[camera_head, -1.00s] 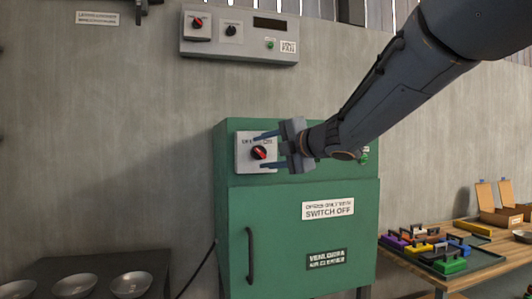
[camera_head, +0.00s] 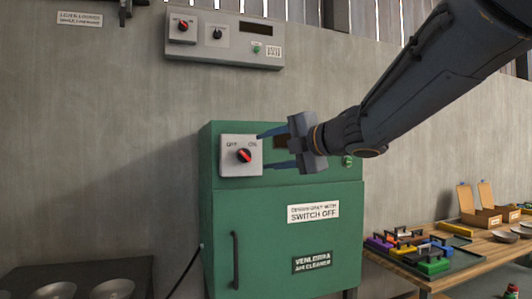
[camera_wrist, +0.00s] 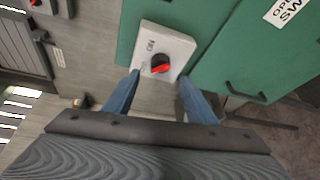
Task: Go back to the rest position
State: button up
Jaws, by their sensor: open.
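My gripper (camera_head: 268,149) is in front of the upper part of a green cabinet in the head view. Its two blue fingers are apart and nothing is between them. The fingers point left toward a grey switch plate (camera_head: 227,160) with a red and black rotary knob (camera_head: 244,156). In the wrist view the knob (camera_wrist: 160,64) lies beyond the fingertips (camera_wrist: 159,82), apart from them. The gripper hides part of the cabinet's upper panel.
The green cabinet (camera_head: 270,250) has a black door handle (camera_head: 236,260). A grey control box (camera_head: 222,45) hangs on the wall above. A wooden table (camera_head: 480,258) with colourful handled blocks stands right. Metal bowls (camera_head: 122,289) sit on a dark surface lower left.

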jog(key=d+f+m+g+h, duration=0.1)
jog(key=d+f+m+h, duration=0.2)
jog(key=d+f+m, duration=0.4)
jog(key=s+d+f+m+h, duration=0.1)
jog(key=d+f+m+h, duration=0.2)
jog(key=f, duration=0.6)
jog(key=d+f+m+g+h, duration=0.1)
jog(key=d+f+m+h, duration=0.25)
jog(key=f+m, duration=0.45)
jog(key=s+d+f+m+g+h, duration=0.25)
jog(key=s+f+m+g, duration=0.25)
jog(key=s+f, duration=0.75)
jog(key=s+a+f+m+g+y, duration=0.2)
jog(key=s+f+m+g, duration=0.2)
jog(key=s+f, duration=0.5)
jog(key=s+g, duration=0.1)
jog(key=s, duration=0.3)
jog(key=shift+f+m, duration=0.15)
jog(key=shift+m, duration=0.15)
jog(key=shift+a, duration=0.1)
